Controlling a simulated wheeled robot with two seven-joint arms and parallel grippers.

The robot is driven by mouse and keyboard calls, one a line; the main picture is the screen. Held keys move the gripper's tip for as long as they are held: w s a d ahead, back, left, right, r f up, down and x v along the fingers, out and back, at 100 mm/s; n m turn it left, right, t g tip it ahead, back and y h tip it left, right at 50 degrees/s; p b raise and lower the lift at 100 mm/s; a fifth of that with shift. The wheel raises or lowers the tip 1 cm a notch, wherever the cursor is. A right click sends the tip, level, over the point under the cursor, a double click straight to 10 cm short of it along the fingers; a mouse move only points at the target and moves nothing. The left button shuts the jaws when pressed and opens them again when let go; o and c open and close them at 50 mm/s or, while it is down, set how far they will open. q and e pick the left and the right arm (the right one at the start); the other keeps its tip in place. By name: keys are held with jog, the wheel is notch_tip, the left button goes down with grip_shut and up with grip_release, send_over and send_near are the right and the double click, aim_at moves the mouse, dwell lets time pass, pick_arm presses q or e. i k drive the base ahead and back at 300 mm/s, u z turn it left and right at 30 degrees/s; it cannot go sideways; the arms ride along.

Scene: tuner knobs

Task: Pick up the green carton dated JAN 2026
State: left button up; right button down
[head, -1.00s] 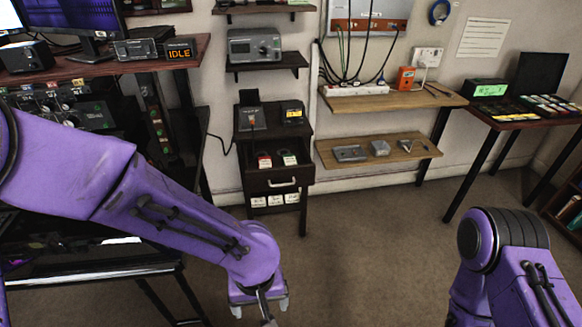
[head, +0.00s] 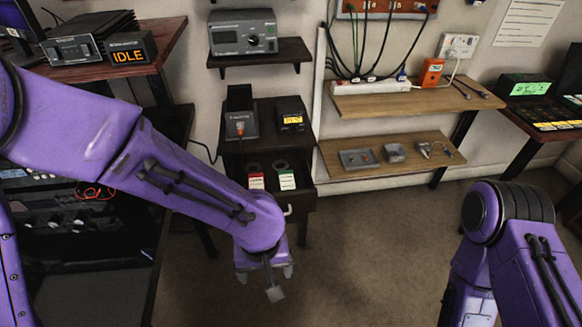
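A tag or small carton with a green and white face (head: 287,180) sits in the open top drawer of the dark cabinet (head: 265,146). A similar red and white one (head: 256,181) sits to its left. Dark rings show behind both. Any date on them is too small to read. My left gripper (head: 264,272) hangs in front of the cabinet, below the drawer in the picture, pointing down with its fingers apart. A thin grey part shows between them; I cannot tell what it is.
Two wooden shelves (head: 400,103) with a power strip and small metal parts are right of the cabinet. A desk with an IDLE display (head: 128,56) is at left. A table with a green-lit display (head: 525,88) is far right. Floor between is clear.

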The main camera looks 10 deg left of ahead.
aim_at(286, 179)
jog(key=i, duration=1.15)
